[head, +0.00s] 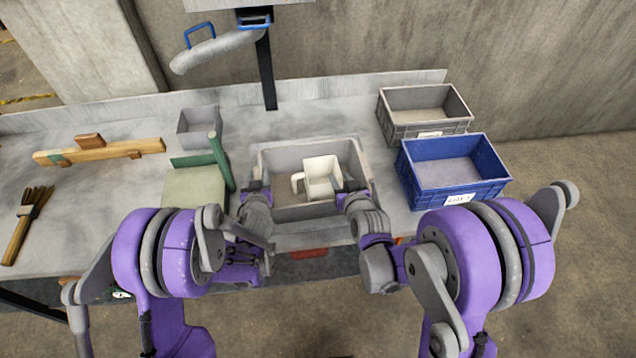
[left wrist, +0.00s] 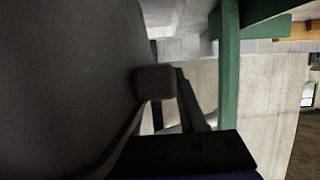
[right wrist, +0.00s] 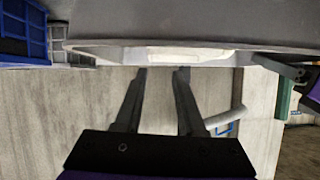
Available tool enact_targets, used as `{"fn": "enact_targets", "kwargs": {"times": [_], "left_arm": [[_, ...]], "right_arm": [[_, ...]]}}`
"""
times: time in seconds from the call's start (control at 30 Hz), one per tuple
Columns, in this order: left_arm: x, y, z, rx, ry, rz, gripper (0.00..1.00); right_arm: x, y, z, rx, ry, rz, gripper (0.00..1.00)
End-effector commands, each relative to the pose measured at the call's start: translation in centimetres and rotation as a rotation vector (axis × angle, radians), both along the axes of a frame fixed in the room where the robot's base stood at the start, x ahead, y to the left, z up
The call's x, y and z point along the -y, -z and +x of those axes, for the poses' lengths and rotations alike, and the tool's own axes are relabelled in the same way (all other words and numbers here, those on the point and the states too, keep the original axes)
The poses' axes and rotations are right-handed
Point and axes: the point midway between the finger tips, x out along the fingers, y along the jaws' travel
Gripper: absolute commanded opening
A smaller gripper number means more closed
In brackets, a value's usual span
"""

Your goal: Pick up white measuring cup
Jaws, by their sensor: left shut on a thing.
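The white measuring cup (head: 322,178) sits inside the grey bin (head: 275,155), its handle pointing left. My left gripper (head: 257,190) is at the bin's left wall. It is shut, apparently on the bin's rim; the grey wall fills much of the left wrist view (left wrist: 60,90). My right gripper (head: 349,190) is at the bin's right front side, close to the cup. In the right wrist view its two fingers (right wrist: 161,74) are apart with nothing visible between them. A pale patch beyond, perhaps the cup, shows over the bin rim.
A blue crate (head: 405,170) and a grey crate (head: 385,118) stand to the right. A green-handled tool (head: 220,160), a small grey box (head: 183,128), a wooden piece (head: 100,152) and a brush (head: 25,222) lie to the left. The table behind the bin is mostly clear.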

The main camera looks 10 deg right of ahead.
Motion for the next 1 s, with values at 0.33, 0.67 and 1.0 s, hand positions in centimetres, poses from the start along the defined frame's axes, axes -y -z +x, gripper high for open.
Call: {"fn": "enact_targets", "kwargs": {"times": [0.33,0.67,1.0], "left_arm": [[0.0,0.0,0.0,0.0,0.001,0.002,0.0],[0.0,0.0,0.0,0.0,0.001,0.002,0.0],[0.0,0.0,0.0,0.0,0.001,0.002,0.0]], "right_arm": [[1.3,0.3,-1.8,0.062,0.005,-0.074,0.39],[1.1,2.1,2.7,0.06,0.005,-0.072,0.39],[1.1,3.8,6.4,0.06,0.005,-0.072,0.39]]}}
